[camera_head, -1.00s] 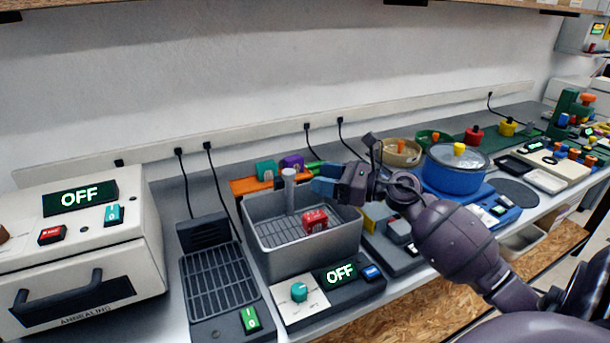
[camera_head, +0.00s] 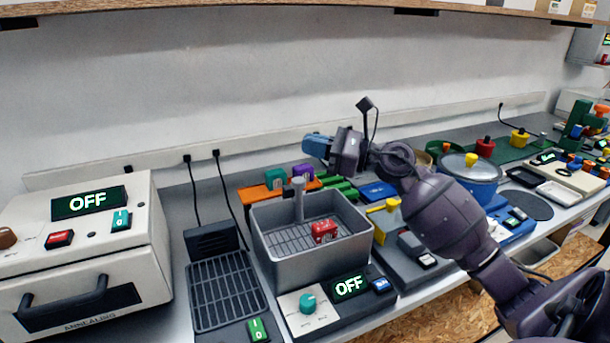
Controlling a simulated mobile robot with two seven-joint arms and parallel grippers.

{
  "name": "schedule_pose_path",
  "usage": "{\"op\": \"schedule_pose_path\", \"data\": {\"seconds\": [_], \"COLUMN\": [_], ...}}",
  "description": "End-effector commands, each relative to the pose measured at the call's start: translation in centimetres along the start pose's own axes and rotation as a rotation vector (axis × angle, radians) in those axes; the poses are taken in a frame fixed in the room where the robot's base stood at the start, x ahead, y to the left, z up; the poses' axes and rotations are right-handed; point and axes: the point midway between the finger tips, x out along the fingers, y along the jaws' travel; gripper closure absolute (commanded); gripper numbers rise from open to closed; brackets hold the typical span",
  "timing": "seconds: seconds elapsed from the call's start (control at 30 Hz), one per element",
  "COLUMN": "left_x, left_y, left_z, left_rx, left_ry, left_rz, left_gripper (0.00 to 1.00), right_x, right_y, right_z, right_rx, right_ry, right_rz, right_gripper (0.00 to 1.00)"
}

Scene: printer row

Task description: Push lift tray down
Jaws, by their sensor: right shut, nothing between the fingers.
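A grey open basin (camera_head: 315,262) stands at the middle of the bench. Inside it is a slatted lift tray (camera_head: 285,240) with a grey upright post (camera_head: 298,200) at its back edge. A red block (camera_head: 324,231) sits on the tray. My right gripper (camera_head: 316,146) is shut and empty, raised above and behind the basin's back right part, apart from the post. My left gripper is not in view.
A control panel with a teal knob (camera_head: 308,303) and an OFF display is in front of the basin. A white annealing oven (camera_head: 80,255) and dark grate (camera_head: 222,290) stand left. A blue pot (camera_head: 470,180) and yellow-handled device (camera_head: 384,206) stand right.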

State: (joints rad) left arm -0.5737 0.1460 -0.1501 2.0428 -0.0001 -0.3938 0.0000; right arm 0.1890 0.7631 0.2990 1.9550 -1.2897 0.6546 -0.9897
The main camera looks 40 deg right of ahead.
Motion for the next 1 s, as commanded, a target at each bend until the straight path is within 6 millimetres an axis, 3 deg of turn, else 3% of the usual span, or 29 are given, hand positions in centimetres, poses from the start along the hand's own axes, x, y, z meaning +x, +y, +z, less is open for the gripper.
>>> {"op": "schedule_pose_path", "data": {"seconds": [0.03,0.2,0.5,0.77,1.0], "left_x": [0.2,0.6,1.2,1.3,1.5], "left_y": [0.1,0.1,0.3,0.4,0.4], "left_z": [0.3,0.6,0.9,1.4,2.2], "left_rx": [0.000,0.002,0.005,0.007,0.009], "left_ry": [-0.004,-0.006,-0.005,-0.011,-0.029], "left_rz": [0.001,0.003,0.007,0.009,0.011], "left_gripper": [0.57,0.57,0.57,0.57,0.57], "right_x": [1.8,6.8,13.4,16.4,16.0], "right_y": [0.1,1.0,3.8,5.3,4.0], "right_z": [1.5,5.8,11.0,13.0,12.8], "right_rx": [-0.034,-0.139,-0.340,-0.510,-0.622], "right_ry": [-0.016,-0.038,0.048,0.254,0.571], "right_rz": [0.032,0.129,0.331,0.485,0.572], "right_gripper": [1.00,1.00,1.00,1.00,1.00]}}
